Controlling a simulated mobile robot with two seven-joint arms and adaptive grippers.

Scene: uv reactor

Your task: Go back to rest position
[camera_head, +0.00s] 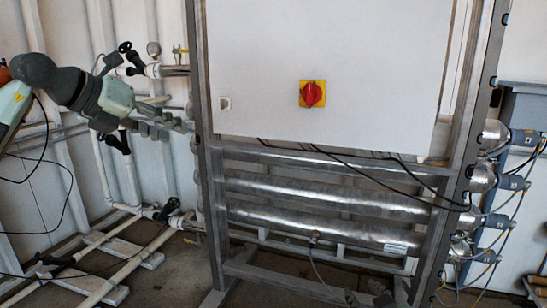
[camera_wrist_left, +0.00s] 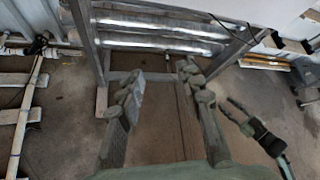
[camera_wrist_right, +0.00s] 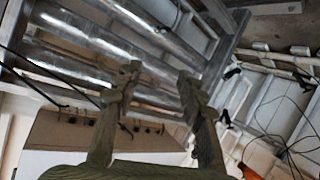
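My left arm comes in from the left in the head view, and its gripper (camera_head: 165,122) points right, in front of the wall pipes and left of the frame. In the left wrist view the gripper (camera_wrist_left: 158,85) has its two fingers apart with only floor between them. My right gripper (camera_wrist_right: 158,85) shows in the right wrist view with its fingers apart and nothing between them. Silver tubes and the cabinet's underside show behind it. In the head view I cannot clearly make out the right gripper; a small dark shape shows at the bottom edge.
A white cabinet (camera_head: 265,60) with a red switch (camera_head: 312,94) sits in a grey metal frame (camera_head: 208,180) above several silver tubes (camera_head: 315,195). Pipes and valves (camera_head: 125,225) stand at left. Cables hang below the cabinet.

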